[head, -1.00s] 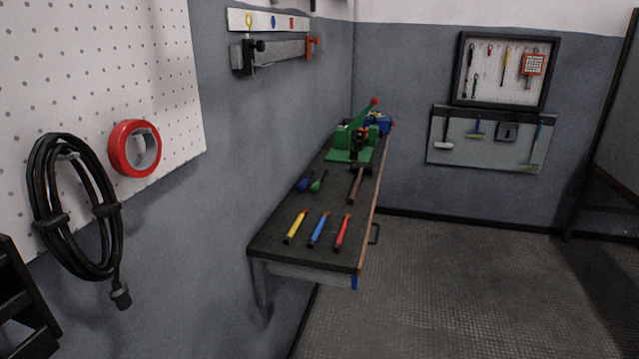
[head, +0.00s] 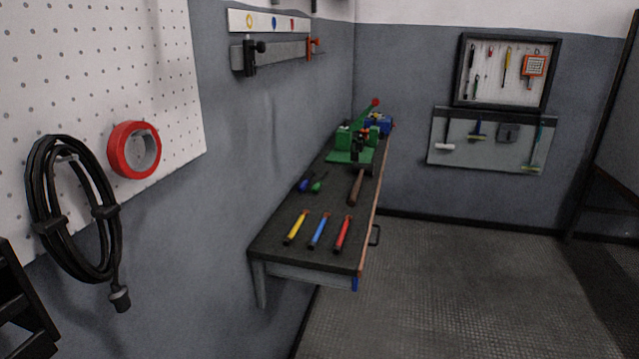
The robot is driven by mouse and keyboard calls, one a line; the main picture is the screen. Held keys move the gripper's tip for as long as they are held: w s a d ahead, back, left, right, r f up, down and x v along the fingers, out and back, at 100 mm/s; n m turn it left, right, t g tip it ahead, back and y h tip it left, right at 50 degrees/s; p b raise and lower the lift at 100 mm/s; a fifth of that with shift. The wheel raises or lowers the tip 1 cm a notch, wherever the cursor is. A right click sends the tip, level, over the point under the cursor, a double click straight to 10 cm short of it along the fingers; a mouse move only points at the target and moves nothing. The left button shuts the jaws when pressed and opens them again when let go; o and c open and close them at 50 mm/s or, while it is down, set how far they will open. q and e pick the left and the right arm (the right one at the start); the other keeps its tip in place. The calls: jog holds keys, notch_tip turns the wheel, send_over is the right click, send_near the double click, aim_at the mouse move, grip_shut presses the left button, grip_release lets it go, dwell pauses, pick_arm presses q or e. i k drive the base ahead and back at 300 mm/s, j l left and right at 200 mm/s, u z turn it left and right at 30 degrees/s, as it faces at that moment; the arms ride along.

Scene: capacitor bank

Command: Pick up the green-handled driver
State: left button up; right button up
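The green-handled driver (head: 316,187) lies on the dark top of the workbench (head: 272,238), near its wall side. A blue-handled driver (head: 304,185) lies just to its left. The green driver's thin shaft points toward the back and is hard to make out. Neither of my grippers shows in the head view. The bench stands some distance ahead of me, along the grey wall.
Yellow (head: 296,228), blue (head: 318,231) and red (head: 343,234) handled tools lie on the bench's near end. A hammer (head: 356,187) lies right of the drivers. A green press (head: 350,148) stands behind. The floor (head: 450,285) right of the bench is clear.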

aim_at(316, 189)
jog(key=i+l+u, duration=0.4)
jog(key=i+l, duration=0.6)
jog(key=i, duration=0.05)
